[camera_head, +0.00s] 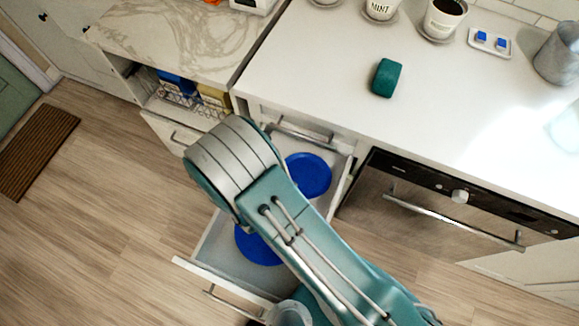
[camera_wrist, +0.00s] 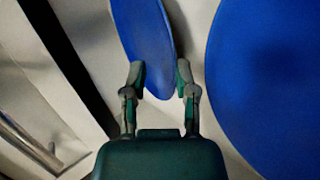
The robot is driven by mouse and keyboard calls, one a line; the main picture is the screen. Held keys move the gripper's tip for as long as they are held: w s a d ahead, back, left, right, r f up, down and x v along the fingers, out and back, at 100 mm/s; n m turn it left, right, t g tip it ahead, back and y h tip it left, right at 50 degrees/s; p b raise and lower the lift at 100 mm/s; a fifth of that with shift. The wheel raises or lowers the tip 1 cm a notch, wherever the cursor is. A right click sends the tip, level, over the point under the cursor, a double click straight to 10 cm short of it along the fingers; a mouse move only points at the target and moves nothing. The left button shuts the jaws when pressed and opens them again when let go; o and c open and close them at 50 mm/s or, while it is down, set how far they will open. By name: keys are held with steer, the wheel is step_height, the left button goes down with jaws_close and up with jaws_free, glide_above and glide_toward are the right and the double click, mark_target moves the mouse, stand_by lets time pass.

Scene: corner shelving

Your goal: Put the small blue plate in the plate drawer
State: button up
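Two blue plates lie in the open, pale drawer (camera_head: 215,250) in the head view. The smaller-looking small blue plate (camera_head: 308,175) is toward the back, and a larger blue plate (camera_head: 256,248) is toward the front, partly hidden by my arm. In the wrist view my gripper (camera_wrist: 160,80) has its two fingers apart. The rim of the narrower blue plate (camera_wrist: 145,35) shows between and beyond the fingertips; I cannot tell whether they touch it. The larger blue plate (camera_wrist: 265,75) is at the right. My gripper is hidden behind my arm in the head view.
An oven (camera_head: 420,205) stands right of the drawer. A side rack (camera_head: 180,95) is at left.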

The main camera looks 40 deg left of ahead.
steer(key=shift+a, duration=0.2)
steer(key=shift+s+r, duration=0.2)
steer(key=shift+r, duration=0.1)
steer(key=d+v, duration=0.1)
steer(key=v, duration=1)
steer(key=w+d+r+m+g+h, duration=0.25)
steer(key=w+d+r+m, duration=0.25)
steer(key=w+d+r, duration=0.5)
steer(key=w+d+r+m+g+h, duration=0.1)
steer(key=w+d+r+m+g, duration=0.3)
steer(key=w+r, duration=0.55)
steer(key=s+d+r+m+t+y, duration=0.1)
steer(key=s+d+r+m+y, duration=0.1)
steer(key=d+r, duration=0.6)
steer(key=s+d+r+m+t+y, duration=0.1)
steer(key=s+d+r+m, duration=0.3)
steer(key=d+r, duration=0.5)
steer(key=d+m+y, duration=0.1)
steer(key=d+m, duration=0.1)
steer(key=d, duration=0.3)
steer(key=shift+s+d+r+m, duration=0.15)
steer(key=shift+d+r+m, duration=0.1)
steer(key=shift+d+m, duration=0.1)
